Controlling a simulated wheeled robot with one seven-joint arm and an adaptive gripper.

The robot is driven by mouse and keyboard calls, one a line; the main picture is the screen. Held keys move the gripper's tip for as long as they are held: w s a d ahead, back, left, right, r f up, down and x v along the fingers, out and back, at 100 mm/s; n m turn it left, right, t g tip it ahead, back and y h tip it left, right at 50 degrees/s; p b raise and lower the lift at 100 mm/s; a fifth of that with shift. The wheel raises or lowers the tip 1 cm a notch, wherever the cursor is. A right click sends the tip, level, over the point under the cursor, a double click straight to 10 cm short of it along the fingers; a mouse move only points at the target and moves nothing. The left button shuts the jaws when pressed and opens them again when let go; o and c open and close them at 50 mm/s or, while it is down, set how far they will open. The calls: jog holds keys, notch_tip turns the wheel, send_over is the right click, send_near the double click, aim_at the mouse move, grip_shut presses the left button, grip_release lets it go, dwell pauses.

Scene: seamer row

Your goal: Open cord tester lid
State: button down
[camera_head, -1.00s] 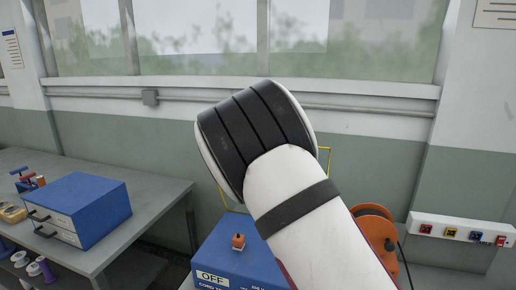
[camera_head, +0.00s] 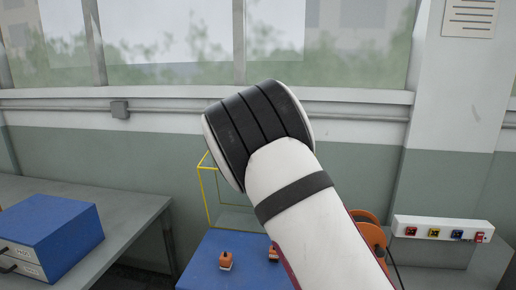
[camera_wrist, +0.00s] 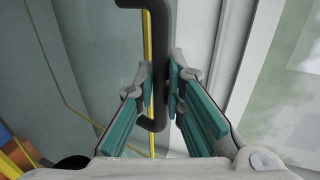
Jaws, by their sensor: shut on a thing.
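The cord tester (camera_head: 240,250) is a blue box at the lower middle of the head view, partly behind my arm. Its clear lid, with yellow edges (camera_head: 205,190), stands raised above the box top; my arm hides its right side. In the wrist view, a dark bent handle (camera_wrist: 160,28) runs between my fingers, beside a yellow lid edge (camera_wrist: 147,45). My gripper (camera_wrist: 161,80) is shut on this handle. The head view hides my gripper behind the arm. Orange-topped parts (camera_head: 226,260) stand on the tester's blue top.
A blue drawer unit (camera_head: 50,235) sits on the left grey bench (camera_head: 130,210). An orange reel (camera_head: 372,238) stands right of my arm, near a white strip with coloured sockets (camera_head: 440,230). The wall and window (camera_head: 330,40) lie behind.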

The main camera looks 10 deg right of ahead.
jog(key=c, duration=1.9)
grip_release()
jog(key=shift+s, duration=0.1)
jog(key=v, duration=1.2)
